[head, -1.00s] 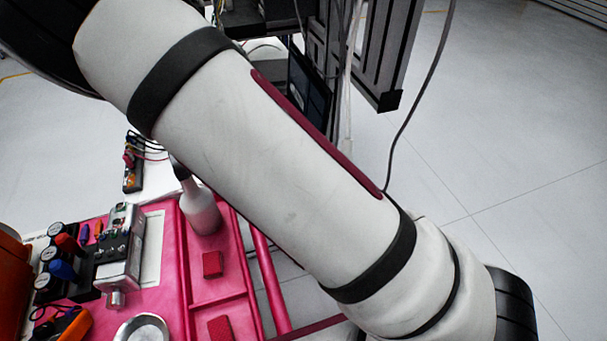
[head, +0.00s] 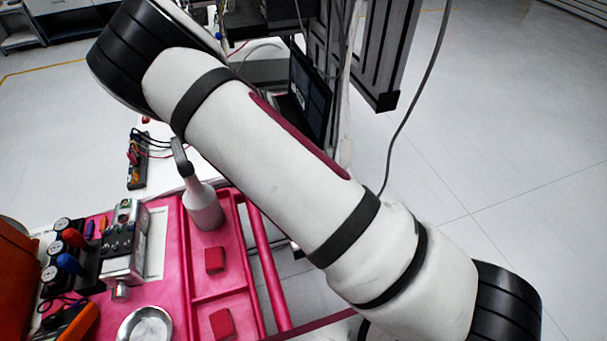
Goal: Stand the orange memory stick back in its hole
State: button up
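A small orange piece (head: 103,224) shows beside a small purple piece (head: 90,229) at the left of the pink tray (head: 172,270), behind the grey metal device. It may be the orange memory stick; it is too small to tell, and so is whether it stands in a hole or lies loose. My gripper is out of view. My white arm crosses the picture from upper left to lower right and hides part of the area behind the tray.
A grey metal device (head: 125,245), knobs with red and blue tops (head: 68,265), an orange-handled tool (head: 78,326) and a round metal dish (head: 145,326) crowd the left. A white spray bottle (head: 205,208) and two red blocks (head: 215,260) occupy the right compartments. A power strip (head: 137,170) lies behind.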

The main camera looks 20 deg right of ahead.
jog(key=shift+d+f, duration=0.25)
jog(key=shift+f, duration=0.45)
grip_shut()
